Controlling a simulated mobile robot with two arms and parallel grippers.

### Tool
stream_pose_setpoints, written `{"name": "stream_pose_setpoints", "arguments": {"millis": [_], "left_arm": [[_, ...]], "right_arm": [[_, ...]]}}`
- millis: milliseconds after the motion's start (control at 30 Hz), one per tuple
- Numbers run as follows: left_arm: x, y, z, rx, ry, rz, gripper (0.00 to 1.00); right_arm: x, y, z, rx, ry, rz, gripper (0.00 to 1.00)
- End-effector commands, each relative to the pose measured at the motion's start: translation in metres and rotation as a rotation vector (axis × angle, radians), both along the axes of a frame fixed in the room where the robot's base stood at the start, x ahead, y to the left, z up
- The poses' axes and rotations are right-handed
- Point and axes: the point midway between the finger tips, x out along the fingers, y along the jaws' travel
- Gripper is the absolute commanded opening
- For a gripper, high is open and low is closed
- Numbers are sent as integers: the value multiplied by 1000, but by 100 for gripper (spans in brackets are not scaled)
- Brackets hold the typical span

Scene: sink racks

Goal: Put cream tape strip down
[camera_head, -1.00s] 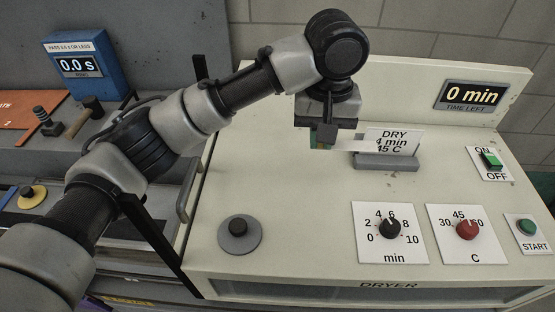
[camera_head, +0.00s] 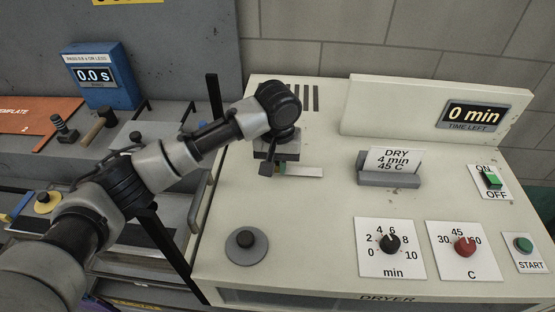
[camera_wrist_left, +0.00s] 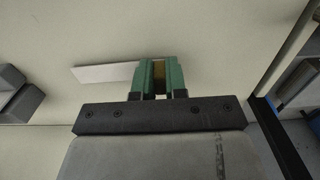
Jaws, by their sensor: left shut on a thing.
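The cream tape strip (camera_head: 304,171) is a flat pale strip that sticks out to the right of my left gripper (camera_head: 277,170), over the cream top of the dryer (camera_head: 320,225). In the left wrist view the strip (camera_wrist_left: 105,73) reaches out to the left from between the green fingertips of the gripper (camera_wrist_left: 160,75). The gripper is shut on the strip's end, which the fingers hide. The strip is low over the dryer top; I cannot tell whether it touches it. My right gripper is not in view.
A grey holder (camera_head: 388,180) with a DRY card (camera_head: 394,160) stands right of the strip. Min and C dials, a START button (camera_head: 523,244) and an ON/OFF switch (camera_head: 490,178) are on the dryer. A grey-based black knob (camera_head: 246,243) is at front left. The middle of the top is clear.

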Motion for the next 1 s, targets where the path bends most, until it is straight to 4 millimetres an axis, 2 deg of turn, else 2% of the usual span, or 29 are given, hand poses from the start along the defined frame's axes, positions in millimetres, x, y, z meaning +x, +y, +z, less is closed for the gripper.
{"name": "stream_pose_setpoints", "arguments": {"millis": [367, 400, 567, 867, 1000], "left_arm": [[0, 0, -5, -1, 0, 0, 0], [0, 0, -6, -1, 0, 0, 14], [0, 0, -6, -1, -1, 0, 38], [0, 0, -4, -1, -2, 0, 38], [1, -1, 9, -2, -5, 0, 38]], "right_arm": [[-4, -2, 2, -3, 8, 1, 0], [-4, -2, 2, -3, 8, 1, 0], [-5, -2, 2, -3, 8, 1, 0], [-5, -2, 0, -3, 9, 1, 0], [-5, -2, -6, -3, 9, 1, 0]]}}
